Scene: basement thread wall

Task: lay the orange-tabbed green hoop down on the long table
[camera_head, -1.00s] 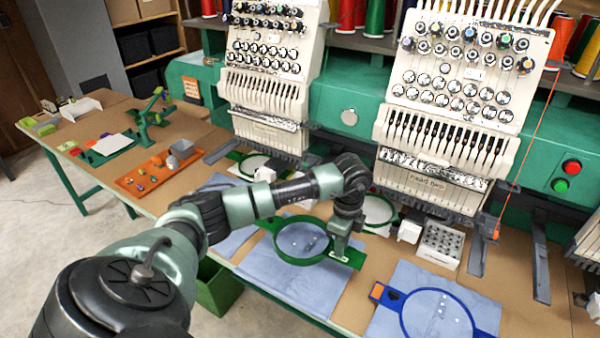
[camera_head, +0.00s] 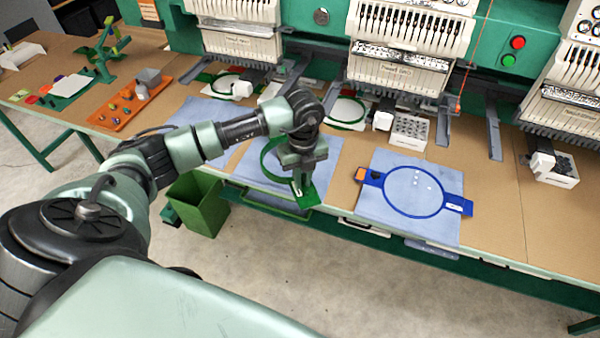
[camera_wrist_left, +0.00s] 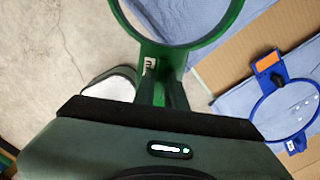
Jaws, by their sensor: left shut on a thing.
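My left gripper (camera_head: 302,182) is shut on the near tab of a green hoop (camera_head: 266,163). The hoop is at the front edge of the long table (camera_head: 385,140), over a blue cloth. My forearm and gripper hide part of its ring. In the left wrist view the green ring (camera_wrist_left: 181,47) extends away from the fingers (camera_wrist_left: 162,95), with floor at left and blue cloth inside and beyond it. No orange tab shows on this hoop; its far end is hidden or out of frame. I cannot tell whether it touches the cloth. My right gripper is not in view.
A blue hoop (camera_head: 387,205) with an orange tab lies on blue cloth (camera_head: 370,222) to the right. Embroidery machine heads (camera_head: 410,35) stand behind. A grey rack (camera_head: 410,128) and an orange tray (camera_head: 128,116) are on the table. A green bin (camera_head: 201,208) stands below the edge.

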